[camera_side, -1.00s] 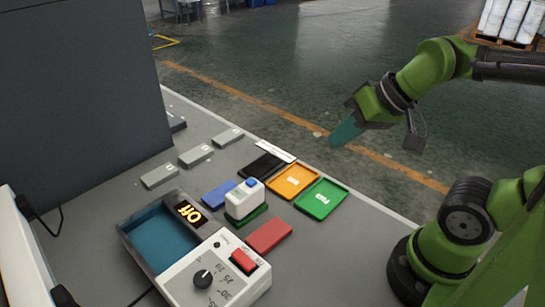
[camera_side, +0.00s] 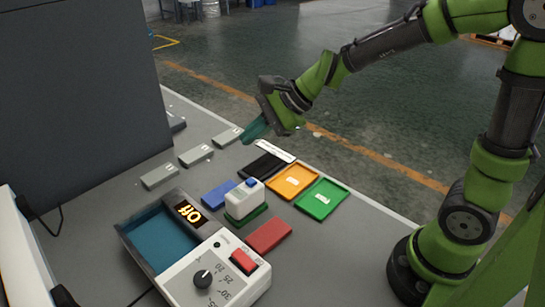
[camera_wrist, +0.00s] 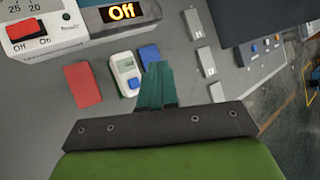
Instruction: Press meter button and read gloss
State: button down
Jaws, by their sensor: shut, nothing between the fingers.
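The meter, a small white box (camera_side: 243,200) with a blue button (camera_side: 251,182) on top, stands on a dark green plate (camera_side: 251,215) in the side view. In the wrist view the meter (camera_wrist: 124,68) shows a small greyish display and its blue button (camera_wrist: 134,83), just left of my fingertips. No reading is legible on the display. My gripper (camera_side: 256,130) has teal fingers, shut and empty. It is in the air above and behind the meter, apart from it. In the wrist view the fingers (camera_wrist: 157,68) reach up beside the meter.
A blue panel (camera_side: 219,194), a red panel (camera_side: 269,235) and a black panel (camera_side: 262,165) lie around the meter. Orange (camera_side: 293,180) and green (camera_side: 321,199) trays lie right. A white control box (camera_side: 215,275) adjoins a basin with an "Off" display (camera_side: 188,212). Several grey blocks lie behind.

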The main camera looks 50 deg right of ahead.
aim_at(255, 181)
dwell(0.3)
jog(key=shift+f, duration=4.4)
jog(key=shift+f, duration=0.4)
jog(key=shift+f, duration=0.45)
jog(key=shift+r, duration=0.9)
